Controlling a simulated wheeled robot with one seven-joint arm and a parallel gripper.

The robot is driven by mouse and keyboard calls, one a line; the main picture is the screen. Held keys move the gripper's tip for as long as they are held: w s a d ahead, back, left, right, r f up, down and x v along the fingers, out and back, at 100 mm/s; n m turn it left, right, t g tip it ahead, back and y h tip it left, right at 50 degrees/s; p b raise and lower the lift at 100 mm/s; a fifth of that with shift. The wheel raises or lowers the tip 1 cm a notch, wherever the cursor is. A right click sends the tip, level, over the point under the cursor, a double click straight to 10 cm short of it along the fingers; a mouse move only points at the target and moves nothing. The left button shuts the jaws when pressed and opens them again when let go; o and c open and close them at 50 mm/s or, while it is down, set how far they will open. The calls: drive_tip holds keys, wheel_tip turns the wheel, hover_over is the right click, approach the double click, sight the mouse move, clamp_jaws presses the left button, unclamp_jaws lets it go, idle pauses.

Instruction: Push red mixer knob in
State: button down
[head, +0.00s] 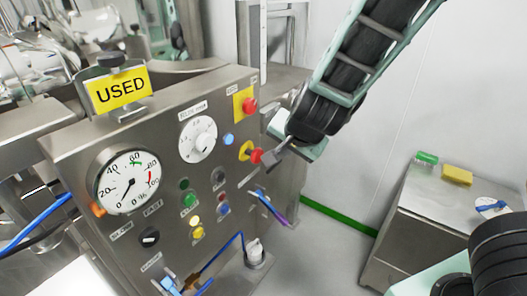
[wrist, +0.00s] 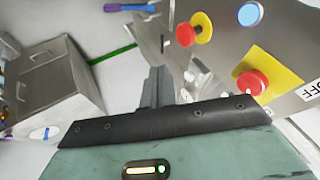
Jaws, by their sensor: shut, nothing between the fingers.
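Two red knobs are on the steel control panel (head: 165,150). The upper red knob (head: 250,105) sits on a square yellow plate, and it also shows in the wrist view (wrist: 251,83). The lower red knob (head: 256,156) has a yellow backing and stands out from the panel; it also shows in the wrist view (wrist: 186,34). I cannot tell which is the mixer knob. My gripper (head: 270,159) is shut and empty, its tips beside the lower knob in the head view. In the wrist view the closed fingers (wrist: 157,75) appear left of both knobs; contact is not clear.
The panel also carries a gauge (head: 128,182), a white dial (head: 198,139), a blue button (head: 228,139) and several smaller buttons. A yellow USED sign (head: 121,90) stands on top. A steel cabinet (head: 425,215) stands at right. Floor shows between panel and cabinet.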

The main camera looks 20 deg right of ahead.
sight(255, 155)
drive_tip(key=shift+f, duration=0.1)
drive_tip(key=w+a+f+b, duration=0.2)
drive_tip(key=w+f+b, duration=0.1)
drive_tip(key=w+f, duration=0.4)
drive_tip(key=shift+w+f, duration=0.4)
drive_tip(key=shift+w, duration=0.7)
